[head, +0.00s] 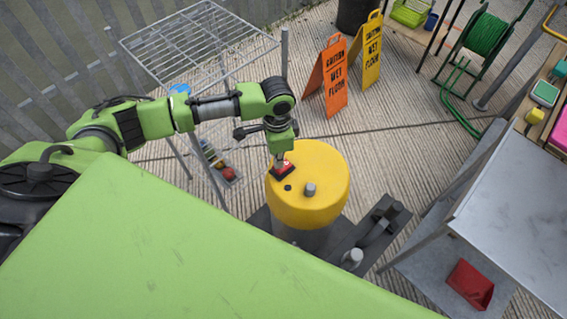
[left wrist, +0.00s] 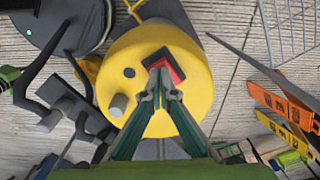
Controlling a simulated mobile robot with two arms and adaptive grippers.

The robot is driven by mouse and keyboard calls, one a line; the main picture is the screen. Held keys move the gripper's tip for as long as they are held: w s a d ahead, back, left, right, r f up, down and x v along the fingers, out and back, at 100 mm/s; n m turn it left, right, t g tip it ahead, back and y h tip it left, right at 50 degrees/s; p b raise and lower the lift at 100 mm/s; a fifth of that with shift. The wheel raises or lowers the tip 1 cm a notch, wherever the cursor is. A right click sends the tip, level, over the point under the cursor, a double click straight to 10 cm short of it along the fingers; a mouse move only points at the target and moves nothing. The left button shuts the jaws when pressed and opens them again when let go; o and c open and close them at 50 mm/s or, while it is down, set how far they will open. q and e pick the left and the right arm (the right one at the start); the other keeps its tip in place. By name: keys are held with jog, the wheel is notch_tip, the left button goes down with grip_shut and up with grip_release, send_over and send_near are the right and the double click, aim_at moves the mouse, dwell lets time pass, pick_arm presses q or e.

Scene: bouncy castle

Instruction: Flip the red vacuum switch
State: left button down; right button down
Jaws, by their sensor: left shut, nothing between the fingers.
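The vacuum (head: 325,172) has a round yellow top, also seen from above in the left wrist view (left wrist: 118,52). Its red switch (head: 285,170) sits in a dark frame near the left edge of that top. The red also shows beside the fingertips in the left wrist view (left wrist: 177,73). My left gripper (head: 279,157) is shut and empty, pointing down at the switch. Its fingertips (left wrist: 159,72) overlap part of the switch; I cannot tell whether they touch it. Which way the switch is tipped is unclear. My right gripper is not in view.
A grey knob (head: 310,189) stands on the yellow top. A wire rack (head: 205,42) is behind my left arm. Orange (head: 327,78) and yellow (head: 367,50) wet-floor signs stand behind the vacuum. A grey table (head: 520,215) is at right. Ribbed floor between is open.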

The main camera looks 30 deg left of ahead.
pick_arm(q)
jog(key=shift+s+f+b, duration=0.1)
jog(key=shift+f+b, duration=0.25)
jog(key=shift+f, duration=0.7)
dwell(0.4)
notch_tip(320, 180, up, 2)
jog(key=p, duration=0.2)
jog(key=shift+p, duration=0.3)
notch_tip(320, 180, up, 5)
jog(key=p, duration=0.6)
jog(key=shift+r, duration=0.1)
